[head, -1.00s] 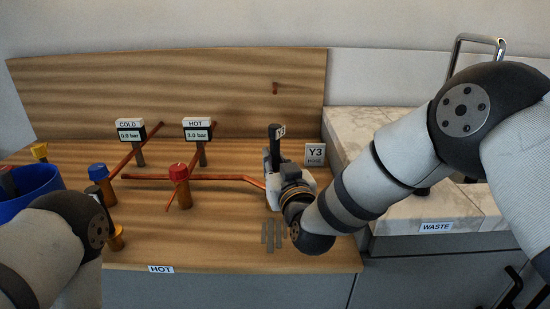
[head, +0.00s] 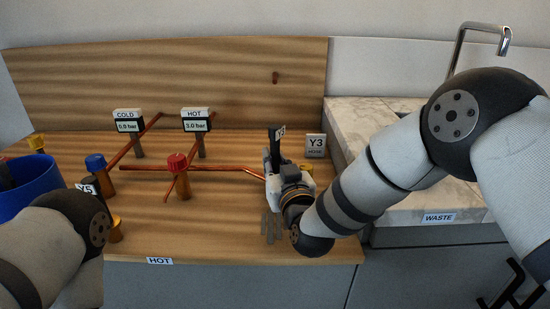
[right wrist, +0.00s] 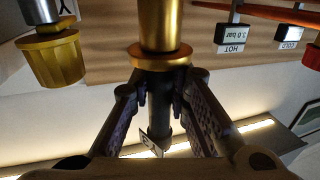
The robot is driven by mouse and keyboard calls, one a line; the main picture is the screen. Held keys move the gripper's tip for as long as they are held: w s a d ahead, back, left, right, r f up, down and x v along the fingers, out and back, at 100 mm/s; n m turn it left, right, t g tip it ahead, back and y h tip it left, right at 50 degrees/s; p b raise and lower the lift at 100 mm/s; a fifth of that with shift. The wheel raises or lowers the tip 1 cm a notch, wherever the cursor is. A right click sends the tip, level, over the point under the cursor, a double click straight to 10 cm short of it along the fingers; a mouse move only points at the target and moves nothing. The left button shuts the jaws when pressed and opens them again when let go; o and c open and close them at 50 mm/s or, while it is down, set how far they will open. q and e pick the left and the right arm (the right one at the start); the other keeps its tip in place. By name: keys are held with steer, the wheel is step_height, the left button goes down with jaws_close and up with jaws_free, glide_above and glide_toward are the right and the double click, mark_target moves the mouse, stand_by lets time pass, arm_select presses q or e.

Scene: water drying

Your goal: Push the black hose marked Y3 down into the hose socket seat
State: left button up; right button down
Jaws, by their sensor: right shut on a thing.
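The black hose marked Y3 (head: 275,148) stands upright at the right end of the copper pipe, with its small white tag near its top. My right gripper (right wrist: 160,95) is shut on it, one finger on each side. In the right wrist view, which is upside down, the black hose (right wrist: 160,115) meets the collar of a brass seat (right wrist: 160,57). How deep it sits inside is hidden. In the head view my right gripper and wrist cover the seat. My left arm shows at the lower left, but its gripper is not in view.
A Y3 HOSE sign (head: 315,146) stands right of the hose. A yellow knob (right wrist: 52,55) is beside the seat. Red (head: 177,162) and blue (head: 95,162) caps, gauges and a Y5 tag (head: 86,188) are left. A blue bin (head: 28,185) is far left; the sink counter is right.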

mark_target(275, 127)
steer(key=shift+f, duration=0.9)
steer(key=c, duration=1.4)
jaws_free()
steer(key=shift+c, duration=0.2)
steer(key=shift+r, duration=0.1)
step_height(275, 127, up, 10)
steer(key=shift+f, duration=0.1)
